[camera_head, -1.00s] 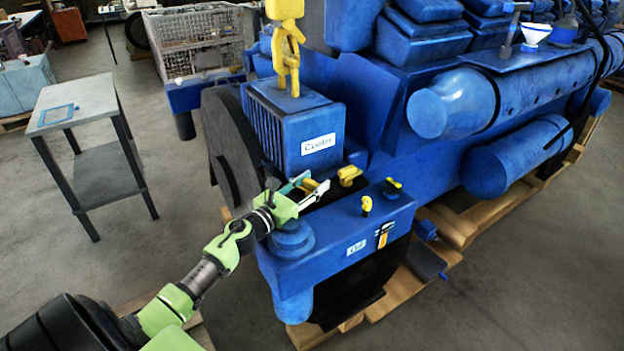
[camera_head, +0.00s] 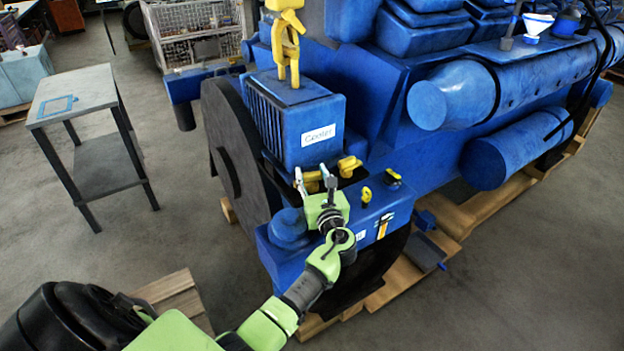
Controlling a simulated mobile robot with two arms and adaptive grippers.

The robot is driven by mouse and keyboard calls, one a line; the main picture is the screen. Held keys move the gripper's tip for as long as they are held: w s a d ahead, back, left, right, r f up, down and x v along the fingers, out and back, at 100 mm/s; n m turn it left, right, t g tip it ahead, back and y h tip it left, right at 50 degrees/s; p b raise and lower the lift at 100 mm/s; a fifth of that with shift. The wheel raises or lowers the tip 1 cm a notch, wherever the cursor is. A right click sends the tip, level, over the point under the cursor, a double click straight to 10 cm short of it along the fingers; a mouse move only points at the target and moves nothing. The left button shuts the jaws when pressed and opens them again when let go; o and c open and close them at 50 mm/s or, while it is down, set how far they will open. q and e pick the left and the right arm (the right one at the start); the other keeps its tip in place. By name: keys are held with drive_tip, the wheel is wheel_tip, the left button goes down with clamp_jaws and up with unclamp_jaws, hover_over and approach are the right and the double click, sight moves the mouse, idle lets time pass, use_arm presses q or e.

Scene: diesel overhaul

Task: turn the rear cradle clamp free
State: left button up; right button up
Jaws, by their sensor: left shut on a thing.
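My left gripper (camera_head: 314,182) reaches up from below to the blue end block under the cooler. Its two fingers stand either side of a yellow clamp handle (camera_head: 312,184) and are shut on it; the gripper hides part of it. A second yellow clamp handle (camera_head: 348,165) sits just to the right, apart from the gripper. Which one is the rear cradle clamp I cannot tell for sure. My right gripper is not in view.
The blue cooler (camera_head: 318,110) stands just behind the gripper, with a yellow lifting hook (camera_head: 287,50) above. Small yellow knobs (camera_head: 366,195) sit on the block to the right. A grey side table (camera_head: 75,92) stands left; floor between is clear.

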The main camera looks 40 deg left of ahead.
use_arm(q)
drive_tip(key=shift+n+g+y+b, duration=1.55)
drive_tip(key=shift+n+g, duration=0.25)
drive_tip(key=shift+g, duration=0.6)
drive_tip(key=shift+r, duration=0.1)
drive_tip(key=o, duration=0.9)
drive_tip(key=shift+c, duration=0.2)
drive_tip(key=v, duration=1.2)
